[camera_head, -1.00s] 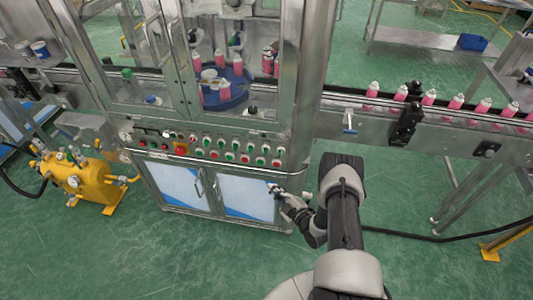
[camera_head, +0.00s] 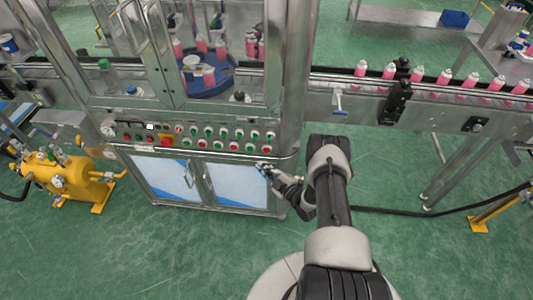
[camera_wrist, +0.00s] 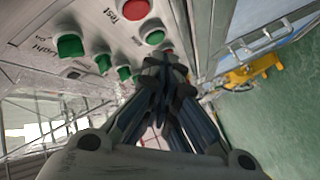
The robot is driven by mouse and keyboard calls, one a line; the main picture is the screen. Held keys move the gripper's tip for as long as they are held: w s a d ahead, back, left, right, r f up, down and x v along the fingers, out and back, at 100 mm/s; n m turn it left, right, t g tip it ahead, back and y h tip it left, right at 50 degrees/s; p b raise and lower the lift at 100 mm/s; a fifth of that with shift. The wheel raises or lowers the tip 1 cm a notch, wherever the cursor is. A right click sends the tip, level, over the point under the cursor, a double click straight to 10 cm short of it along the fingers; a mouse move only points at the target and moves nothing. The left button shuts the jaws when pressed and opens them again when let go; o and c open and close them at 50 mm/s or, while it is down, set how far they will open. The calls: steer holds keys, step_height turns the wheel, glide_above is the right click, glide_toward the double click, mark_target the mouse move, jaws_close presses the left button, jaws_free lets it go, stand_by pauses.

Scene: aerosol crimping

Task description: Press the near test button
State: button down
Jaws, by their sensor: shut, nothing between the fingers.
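The control panel (camera_head: 150,134) on the front of the crimping machine carries two rows of red and green buttons. In the wrist view the word "Test" is printed beside a red button (camera_wrist: 135,9), with a green button (camera_wrist: 153,33) close by. My gripper (camera_head: 264,169) is shut and empty, just below the right end of the panel in the head view. In the wrist view my gripper (camera_wrist: 166,66) has its fingertips in front of the panel near these buttons and partly hides another red one. I cannot tell whether the fingertips touch anything.
Cabinet doors (camera_head: 238,184) with metal handles lie below the panel. A conveyor (camera_head: 345,88) with pink cans runs to the right. A yellow pump unit (camera_head: 68,178) stands at the left. The green floor in front is clear apart from my base.

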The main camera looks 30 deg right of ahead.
steer(key=shift+w+d+b, duration=0.55)
steer(key=shift+w+d, duration=0.05)
steer(key=shift+w, duration=0.3)
steer(key=shift+w+d+b, duration=0.55)
steer(key=shift+w, duration=0.3)
steer(key=shift+w+d+b, duration=0.25)
steer(key=shift+w+b, duration=0.1)
steer(key=shift+b, duration=0.1)
steer(key=shift+w+d+b, duration=0.2)
steer(key=shift+w+b, duration=0.15)
steer(key=shift+b, duration=0.05)
stand_by(0.8)
steer(key=shift+s, duration=0.1)
steer(key=shift+s+a+p, duration=0.4)
steer(key=shift+s+a, duration=0.05)
steer(key=shift+s, duration=0.15)
steer(key=s+a, duration=0.1)
steer(key=s+a+p, duration=0.1)
steer(key=s+p, duration=0.1)
steer(key=s, duration=0.1)
steer(key=shift+s+a, duration=0.1)
steer(key=shift+a, duration=0.3)
